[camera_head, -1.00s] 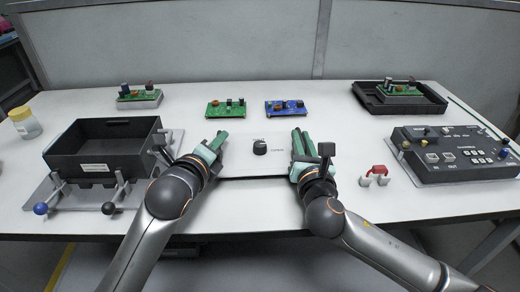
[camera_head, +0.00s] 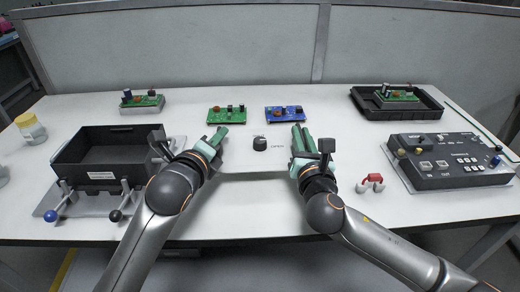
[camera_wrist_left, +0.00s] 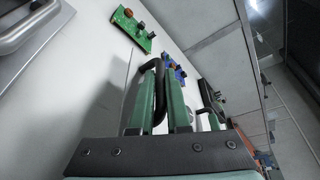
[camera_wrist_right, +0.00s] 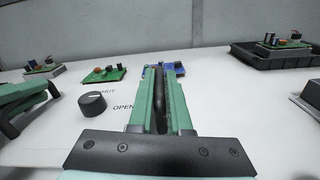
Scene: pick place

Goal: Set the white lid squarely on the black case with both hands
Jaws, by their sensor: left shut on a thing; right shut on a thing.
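The white lid (camera_head: 240,158) has a black knob and printed labels and lies flat between my two grippers. My left gripper (camera_head: 218,138) is shut on a black handle at its left side; the left wrist view shows that handle (camera_wrist_left: 158,85). My right gripper (camera_head: 298,136) is shut on the handle at its right side, also seen in the right wrist view (camera_wrist_right: 158,100). The lid's height above the table is hard to judge. The black case (camera_head: 98,178) stands open at left on a grey plate, with levers in front and at its right.
Green (camera_head: 226,117) and blue (camera_head: 284,114) circuit boards lie behind the lid. A board on a block (camera_head: 142,106) stands behind the case. At right are a black tray (camera_head: 365,101), a control panel (camera_head: 450,172) and a red-handled part (camera_head: 371,181). A jar (camera_head: 30,127) stands far left.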

